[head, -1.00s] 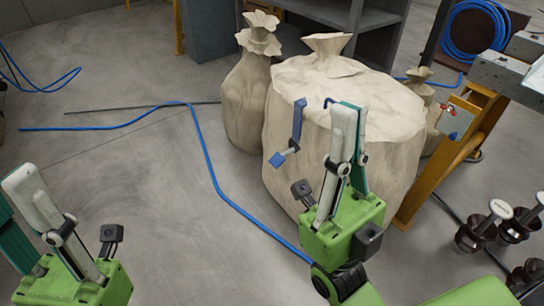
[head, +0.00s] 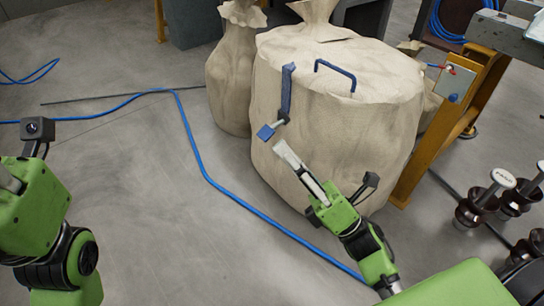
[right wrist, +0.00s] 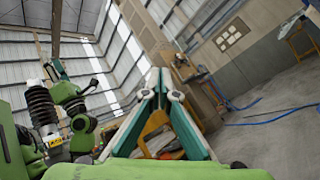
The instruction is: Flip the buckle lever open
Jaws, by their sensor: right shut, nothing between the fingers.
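A big beige sack (head: 345,130) stands on the floor in the head view. A dark blue strap (head: 287,88) hangs down its front left side. A small metal buckle part (head: 280,123) with a square blue tab (head: 265,132) sits at its lower end; I cannot tell the lever's angle. My right gripper (head: 280,147) points up and left, just below the buckle and tab. It looks apart from them. Its fingertips meet in the right wrist view (right wrist: 160,73), with nothing between. My left gripper (head: 8,180) is at the left edge, its fingers mostly cut off.
A blue bent handle (head: 336,72) is on the sack's upper front. A second sack (head: 232,85) stands behind left. A yellow post (head: 428,150) is to the right. A blue hose (head: 215,185) crosses the floor. The floor at left is open.

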